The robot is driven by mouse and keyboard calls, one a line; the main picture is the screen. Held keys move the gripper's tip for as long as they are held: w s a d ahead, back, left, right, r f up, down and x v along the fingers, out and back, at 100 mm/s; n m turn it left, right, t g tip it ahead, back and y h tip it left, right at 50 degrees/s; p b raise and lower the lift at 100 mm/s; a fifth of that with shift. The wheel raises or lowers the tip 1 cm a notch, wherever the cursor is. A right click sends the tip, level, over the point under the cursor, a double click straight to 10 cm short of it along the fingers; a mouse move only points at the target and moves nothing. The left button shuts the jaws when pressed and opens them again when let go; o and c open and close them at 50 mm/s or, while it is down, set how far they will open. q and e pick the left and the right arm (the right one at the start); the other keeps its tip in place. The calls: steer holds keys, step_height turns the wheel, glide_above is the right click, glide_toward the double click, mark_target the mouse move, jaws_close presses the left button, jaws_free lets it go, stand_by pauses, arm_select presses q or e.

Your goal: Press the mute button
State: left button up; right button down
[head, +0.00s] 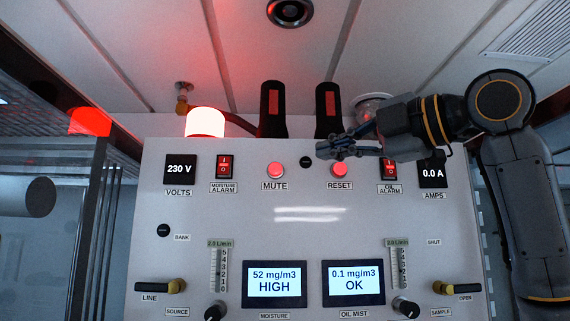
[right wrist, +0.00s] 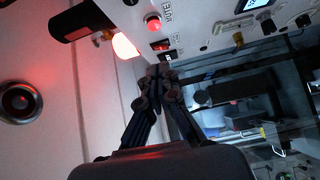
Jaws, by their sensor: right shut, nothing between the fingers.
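The mute button (head: 276,169) is a round red button above the label MUTE, on the upper part of the white panel (head: 275,235). In the right wrist view a red button (right wrist: 153,22) shows near the top, beside a partly cut-off label that looks like MUTE. My right gripper (head: 322,149) comes in from the right in the head view. Its fingers are shut and empty, pointing left, above the reset button (head: 340,169) and up and right of the mute button. In the right wrist view the shut fingertips (right wrist: 158,72) are apart from the red button. My left gripper is out of view.
A lit red alarm lamp (head: 205,122) and two black handles, left (head: 273,118) and right (head: 328,122), stand along the panel's top edge. The moisture alarm switch (head: 224,167) is left of the mute button. Two lit displays, moisture (head: 274,285) and oil mist (head: 353,283), sit below.

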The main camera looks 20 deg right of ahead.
steer(key=s, duration=0.2)
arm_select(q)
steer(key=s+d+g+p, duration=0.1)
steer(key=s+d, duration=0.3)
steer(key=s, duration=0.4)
arm_select(e)
steer(key=p, duration=0.5)
glide_toward(271, 167)
steer(key=w+a, duration=0.3)
steer(key=a, duration=0.1)
steer(key=shift+w+d+r+p, duration=0.15)
steer(key=shift+w+d+p, duration=0.3)
steer(key=shift+w, duration=0.3)
steer(key=shift+w+d, duration=0.1)
steer(key=shift+w, duration=0.15)
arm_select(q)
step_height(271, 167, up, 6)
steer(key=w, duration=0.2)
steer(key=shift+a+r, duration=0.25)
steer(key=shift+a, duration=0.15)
arm_select(e)
steer(key=shift+s, duration=0.1)
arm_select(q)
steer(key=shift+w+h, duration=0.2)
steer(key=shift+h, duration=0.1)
